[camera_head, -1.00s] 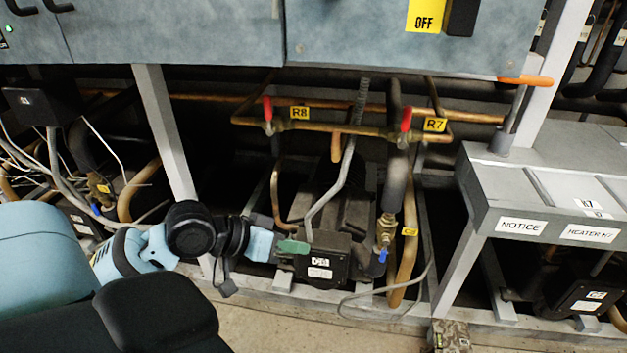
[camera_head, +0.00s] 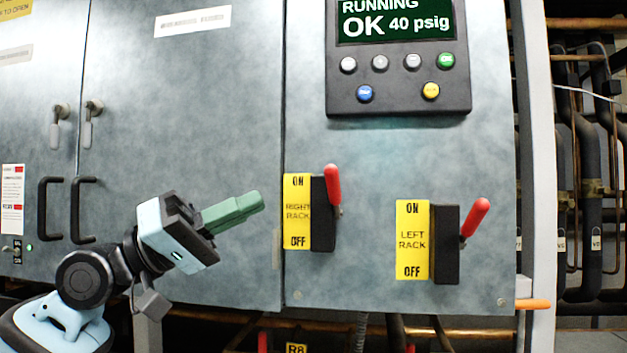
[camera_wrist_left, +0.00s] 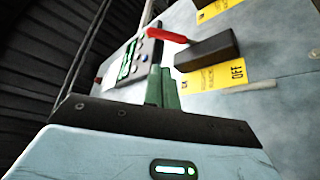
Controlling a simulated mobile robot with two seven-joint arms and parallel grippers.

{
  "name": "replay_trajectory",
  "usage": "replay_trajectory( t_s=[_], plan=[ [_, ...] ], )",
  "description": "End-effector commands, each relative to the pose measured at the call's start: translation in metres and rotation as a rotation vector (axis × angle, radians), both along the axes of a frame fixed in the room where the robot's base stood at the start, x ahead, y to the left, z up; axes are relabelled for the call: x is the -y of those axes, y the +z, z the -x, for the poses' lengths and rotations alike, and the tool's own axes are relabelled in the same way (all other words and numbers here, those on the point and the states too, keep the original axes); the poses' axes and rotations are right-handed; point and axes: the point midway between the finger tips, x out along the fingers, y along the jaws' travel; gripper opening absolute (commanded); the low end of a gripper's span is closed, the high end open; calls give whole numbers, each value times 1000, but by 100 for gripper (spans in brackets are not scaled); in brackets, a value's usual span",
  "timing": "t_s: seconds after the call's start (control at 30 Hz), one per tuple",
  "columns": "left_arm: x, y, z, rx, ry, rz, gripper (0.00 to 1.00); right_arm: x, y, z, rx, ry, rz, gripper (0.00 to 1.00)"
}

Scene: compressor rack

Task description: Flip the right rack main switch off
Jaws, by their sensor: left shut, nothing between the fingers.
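The right rack main switch is a black box (camera_head: 322,214) with a red lever (camera_head: 333,185), beside a yellow RIGHT RACK plate (camera_head: 297,212). Its lever points up, at the ON end. My left gripper (camera_head: 258,202) has green fingers, shut and empty, left of the yellow plate and apart from the lever. In the left wrist view, the green fingers (camera_wrist_left: 163,85) show below a red lever (camera_wrist_left: 167,35) on a black box (camera_wrist_left: 207,50). The left rack switch (camera_head: 445,243) stands to the right, its red lever (camera_head: 475,218) also up. My right gripper is not in view.
A control panel (camera_head: 398,105) reading RUNNING OK 40 psig is above the switches. Black door handles (camera_head: 84,210) stick out at the left. Pipes (camera_head: 575,150) run beyond the cabinet's right edge. The cabinet face between gripper and switch is clear.

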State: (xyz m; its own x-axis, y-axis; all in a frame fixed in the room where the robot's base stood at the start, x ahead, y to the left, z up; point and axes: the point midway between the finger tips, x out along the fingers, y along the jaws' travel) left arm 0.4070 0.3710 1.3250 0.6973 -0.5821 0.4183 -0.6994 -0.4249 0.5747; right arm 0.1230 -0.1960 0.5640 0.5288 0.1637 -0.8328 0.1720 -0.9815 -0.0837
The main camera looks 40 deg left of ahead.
Motion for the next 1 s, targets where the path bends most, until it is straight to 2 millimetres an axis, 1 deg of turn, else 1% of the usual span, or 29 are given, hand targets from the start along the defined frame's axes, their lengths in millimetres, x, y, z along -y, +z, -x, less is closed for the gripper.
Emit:
replay_trajectory(
  t_s=[0.23,0.37,0.6,0.73,1.0],
  plan=[
    [0,-1,-1,-2,1,-1,0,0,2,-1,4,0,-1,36],
    [4,3,-5,-1,2,-2,0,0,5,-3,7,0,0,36],
    [19,16,-23,-1,2,-5,0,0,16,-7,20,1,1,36],
    [28,21,-33,-1,3,-6,0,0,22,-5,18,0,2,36],
    [39,31,-46,2,2,-3,0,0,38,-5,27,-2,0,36]
  ],
)
